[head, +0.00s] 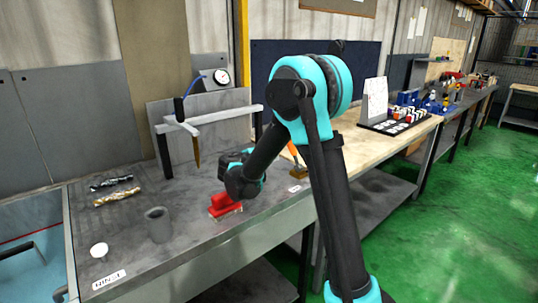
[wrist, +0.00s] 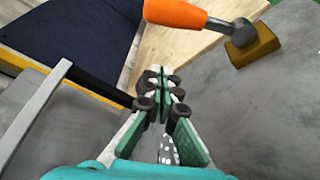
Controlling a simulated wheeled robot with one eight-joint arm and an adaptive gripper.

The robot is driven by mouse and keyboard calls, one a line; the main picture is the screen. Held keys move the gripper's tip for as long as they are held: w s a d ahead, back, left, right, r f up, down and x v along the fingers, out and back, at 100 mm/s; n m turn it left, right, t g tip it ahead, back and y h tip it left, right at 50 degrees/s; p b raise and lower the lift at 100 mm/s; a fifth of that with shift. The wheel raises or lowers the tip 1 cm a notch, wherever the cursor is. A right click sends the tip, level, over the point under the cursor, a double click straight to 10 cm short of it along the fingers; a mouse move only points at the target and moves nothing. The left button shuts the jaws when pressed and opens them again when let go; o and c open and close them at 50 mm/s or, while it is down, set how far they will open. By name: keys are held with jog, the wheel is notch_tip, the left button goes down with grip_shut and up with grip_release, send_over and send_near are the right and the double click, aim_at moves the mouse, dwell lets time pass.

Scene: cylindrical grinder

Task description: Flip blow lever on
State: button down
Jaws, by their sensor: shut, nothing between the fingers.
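The blow lever appears to be the orange-handled lever (wrist: 175,14) at the top of the wrist view. Its handle joins a grey metal pivot on a brass-coloured block (wrist: 255,46). In the head view the lever (head: 292,152) shows only in part behind my arm, at the right of the grey bench. My gripper (wrist: 161,76) is shut and empty. In the wrist view its fingertips are below the handle in the picture and apart from it. In the head view my wrist is over the bench, left of the lever, and the fingertips are hidden.
A red piece on a tan base (head: 224,205) lies by the bench's front edge, close below my wrist. A grey frame (head: 210,118) with a hanging nozzle and a gauge (head: 221,77) stands behind. A grey cup (head: 158,224) and white knob (head: 99,250) are at left.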

jog(key=x, duration=0.5)
jog(key=shift+w+d+f, duration=0.1)
jog(key=shift+w+d, duration=0.05)
jog(key=shift+w, duration=0.05)
jog(key=shift+w+d, duration=0.1)
jog(key=shift+d, duration=0.25)
jog(key=shift+s+d+r, duration=0.45)
jog(key=shift+s+r, duration=0.05)
jog(key=shift+s, duration=0.15)
jog(key=shift+s+d+r, duration=0.4)
jog(key=shift+s+r, duration=0.05)
jog(key=shift+s, duration=0.2)
jog(key=s+d+r+m+t+h, duration=0.1)
jog(key=s+d+r+m+t, duration=0.1)
jog(key=s+d+m, duration=0.3)
jog(key=shift+s+d+m+t, duration=0.3)
jog(key=shift+s+d+m, duration=0.1)
jog(key=shift+s+m, duration=1.25)
jog(key=shift+d, duration=0.1)
